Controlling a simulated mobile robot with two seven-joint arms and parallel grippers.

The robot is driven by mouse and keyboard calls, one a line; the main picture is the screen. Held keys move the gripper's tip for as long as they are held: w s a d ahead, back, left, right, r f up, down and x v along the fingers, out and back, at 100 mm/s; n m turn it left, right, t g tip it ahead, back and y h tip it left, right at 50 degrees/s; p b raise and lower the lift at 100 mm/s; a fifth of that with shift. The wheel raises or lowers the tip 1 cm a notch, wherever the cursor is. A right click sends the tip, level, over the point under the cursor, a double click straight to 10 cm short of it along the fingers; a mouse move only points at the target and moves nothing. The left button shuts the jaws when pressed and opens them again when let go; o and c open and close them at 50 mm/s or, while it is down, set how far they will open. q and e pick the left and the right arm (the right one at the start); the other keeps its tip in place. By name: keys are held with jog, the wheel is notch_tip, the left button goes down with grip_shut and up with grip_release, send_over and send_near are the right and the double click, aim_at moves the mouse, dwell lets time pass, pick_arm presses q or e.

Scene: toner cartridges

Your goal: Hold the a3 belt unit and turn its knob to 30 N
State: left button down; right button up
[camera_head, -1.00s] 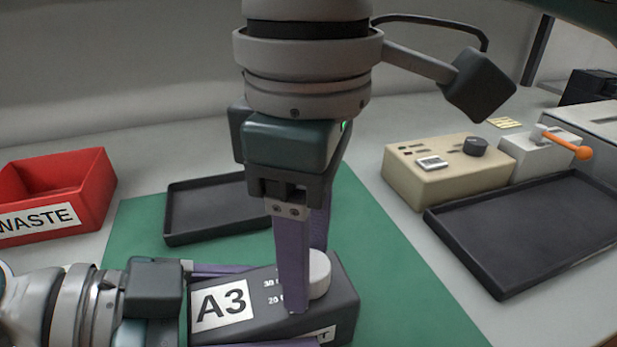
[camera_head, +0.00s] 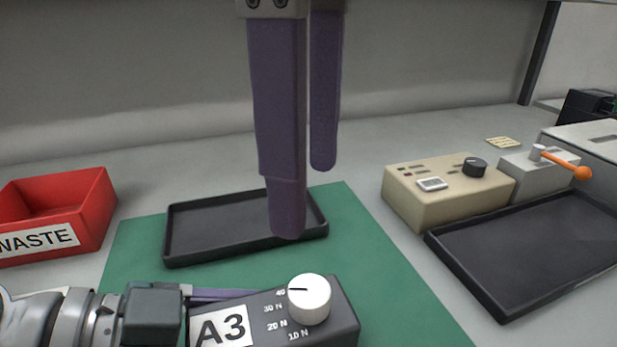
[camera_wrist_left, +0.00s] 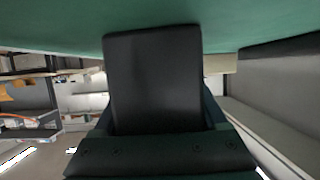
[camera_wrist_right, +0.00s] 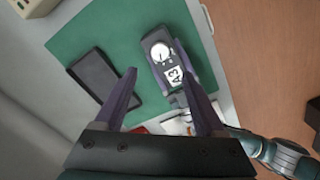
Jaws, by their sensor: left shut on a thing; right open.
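The dark grey A3 belt unit (camera_head: 343,318) lies on the green mat at the bottom of the head view. Its white knob (camera_head: 312,302) is uncovered, and the black pointer line faces left, towards the 40 mark, above the 30 N mark. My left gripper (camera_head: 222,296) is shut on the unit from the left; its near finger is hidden. The unit's dark end fills the middle of the left wrist view (camera_wrist_left: 155,80). My right gripper (camera_head: 305,202) is open and empty, raised above the unit. The right wrist view shows the knob (camera_wrist_right: 160,51) beyond its fingers.
A black tray (camera_head: 175,220) lies on the green mat (camera_head: 385,270) behind the unit. A red WASTE bin (camera_head: 85,205) stands at left. At right are a beige box with a dark knob (camera_head: 440,195), an orange-handled lever (camera_head: 570,172) and a larger black tray (camera_head: 510,300).

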jog(key=shift+r, duration=0.75)
pick_arm(q)
grip_release()
jog(key=shift+a, duration=0.1)
